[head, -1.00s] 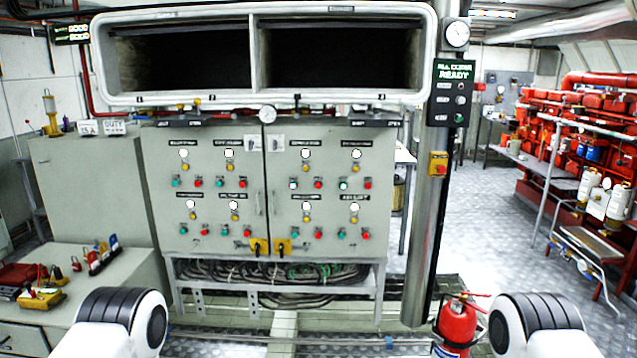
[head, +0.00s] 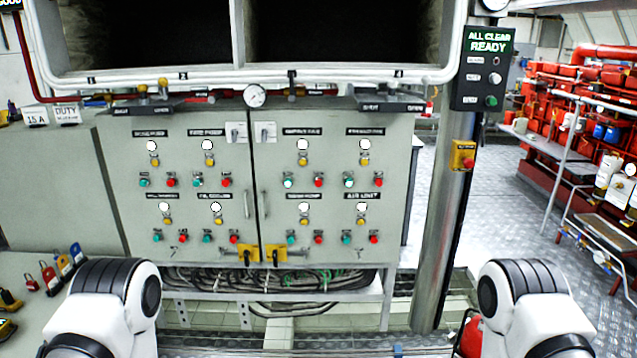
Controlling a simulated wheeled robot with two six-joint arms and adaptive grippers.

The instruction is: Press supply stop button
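A grey-green control cabinet (head: 225,290) with two doors stands straight ahead. Each door has rows of labelled groups, each with a white lamp, a yellow knob, a green button and a red button. In the upper left door are red buttons (head: 171,182) and (head: 226,182); the right door has more red buttons, one in its upper row (head: 318,182). The small labels are too blurred to read surely, so I cannot tell which group is the supply one. Only my white and black arm links show at the lower left and lower right; both grippers are out of view.
A steel post (head: 440,230) stands right of the cabinet, with a yellow box with a red button (head: 462,155) and an "ALL CLEAR READY" panel (head: 489,68). A red extinguisher (head: 471,336) is low beside it. A bench with padlocks (head: 62,268) is at left.

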